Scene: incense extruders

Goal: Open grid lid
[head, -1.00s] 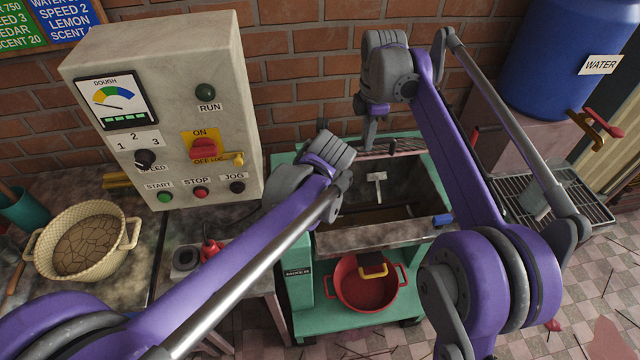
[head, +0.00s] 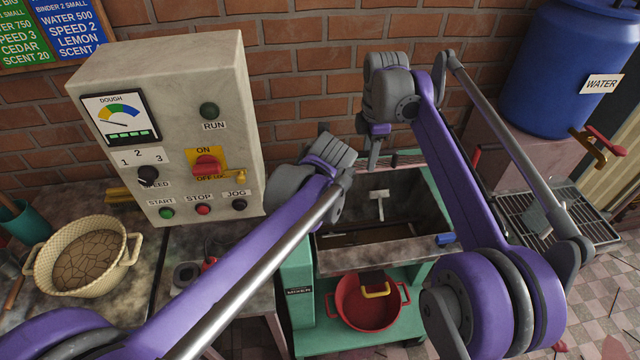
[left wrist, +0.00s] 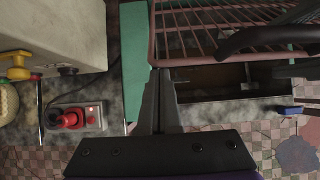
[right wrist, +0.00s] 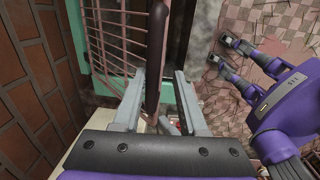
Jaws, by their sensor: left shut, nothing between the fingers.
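The grid lid, a frame of thin pinkish rods, shows at the back of the green mixer (head: 300,265) in the head view (head: 408,159). It looks raised and nearly edge-on, and the trough interior is visible. The lid also shows at the top of the left wrist view (left wrist: 205,30), with a dark curved bar (left wrist: 265,38) across it. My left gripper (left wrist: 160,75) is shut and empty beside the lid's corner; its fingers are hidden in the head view. My right gripper (right wrist: 158,75) is open near the lid (right wrist: 112,30). A dark bar (right wrist: 156,45) passes between its fingers, without clear contact.
A control cabinet (head: 165,90) stands left of the mixer. A red pot (head: 368,305) sits on the mixer's lower shelf. A small red-button box (head: 188,274) is on the left bench. A blue water barrel (head: 560,60) and drain rack (head: 570,215) are at right. The brick wall is close behind.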

